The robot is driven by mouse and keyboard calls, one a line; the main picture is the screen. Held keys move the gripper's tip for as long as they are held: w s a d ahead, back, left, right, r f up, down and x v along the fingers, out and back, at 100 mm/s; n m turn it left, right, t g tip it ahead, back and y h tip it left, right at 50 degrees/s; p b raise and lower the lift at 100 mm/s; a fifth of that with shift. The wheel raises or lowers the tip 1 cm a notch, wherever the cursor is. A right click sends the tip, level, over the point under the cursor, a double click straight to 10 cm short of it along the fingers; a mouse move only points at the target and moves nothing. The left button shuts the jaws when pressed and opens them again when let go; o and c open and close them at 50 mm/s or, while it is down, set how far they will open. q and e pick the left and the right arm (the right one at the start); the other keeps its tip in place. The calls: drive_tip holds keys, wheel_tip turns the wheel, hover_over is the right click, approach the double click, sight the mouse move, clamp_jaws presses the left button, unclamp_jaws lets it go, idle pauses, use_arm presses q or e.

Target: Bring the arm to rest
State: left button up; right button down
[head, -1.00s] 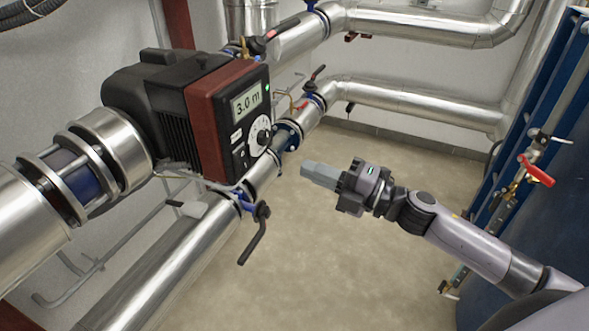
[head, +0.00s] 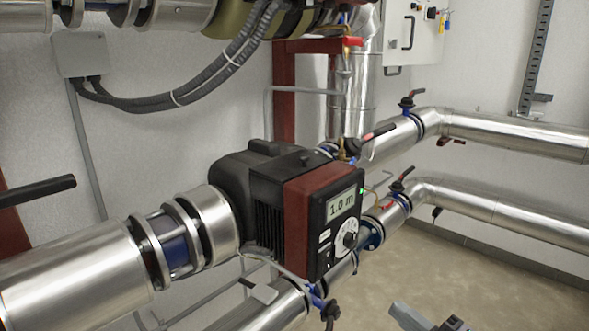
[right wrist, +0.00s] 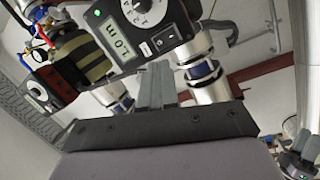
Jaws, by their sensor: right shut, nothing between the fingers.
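My right gripper (head: 402,314) is only partly in the head view, at the bottom edge right of the pump, over the floor. Its two grey fingers (right wrist: 155,88) are together in the right wrist view, with nothing held. A black pump (head: 262,190) with a dark red band sits in the silver pipe line. Its display (head: 341,204) reads 1.0 m and a green light is on. No touch between gripper and pump shows.
Silver pipes (head: 515,215) with valve levers run right and back along the wall. A black bar (head: 38,190) juts in at left. A white cabinet (head: 412,40) hangs at the back. Bare floor (head: 470,285) is at lower right.

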drive_tip(key=s+f+m+g+h+p, duration=0.1)
drive_tip(key=s+f+m+g+h, duration=0.4)
drive_tip(key=s+f+m, duration=1.3)
wheel_tip(320, 180, down, 3)
drive_tip(key=h, duration=0.3)
drive_tip(key=shift+s+a+g+h+p, duration=0.2)
drive_tip(key=shift+a+g+h+p, duration=0.1)
drive_tip(key=shift+w+r, duration=0.1)
drive_tip(key=shift+r, duration=0.05)
idle(0.6)
